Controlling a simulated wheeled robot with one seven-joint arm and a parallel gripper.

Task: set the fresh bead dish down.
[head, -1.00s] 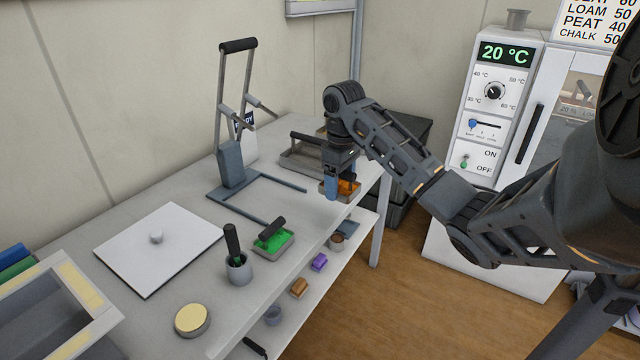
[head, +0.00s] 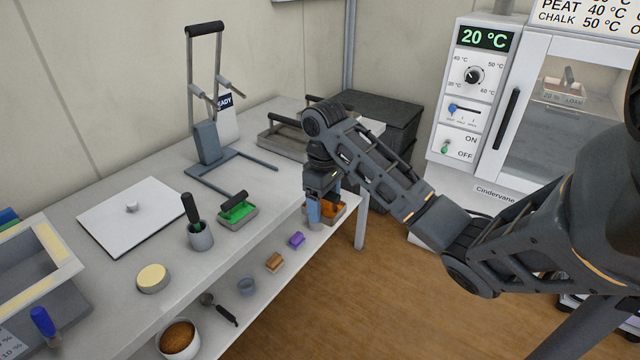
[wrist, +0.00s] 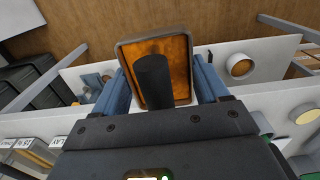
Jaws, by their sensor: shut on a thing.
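The bead dish with orange beads (head: 335,209) is held by my gripper (head: 322,207) near the front edge of the bench, towards its right end. In the wrist view the dish (wrist: 178,62) is a grey-rimmed rectangular tray with a dark upright handle (wrist: 152,82), between the two blue fingers of my gripper (wrist: 162,88). The fingers partly hide the dish in the head view. I cannot tell its exact height or whether it is over the bench or just off its edge. A second dish, with green beads (head: 236,213), sits on the bench and has a dark handle.
The bench (head: 160,235) also holds a grey cup with a dark-handled tool (head: 200,236), a yellow-topped round tin (head: 152,278), a white plate (head: 125,220) and a lever press (head: 206,140). A lower shelf below has small items. An oven (head: 470,90) stands at right.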

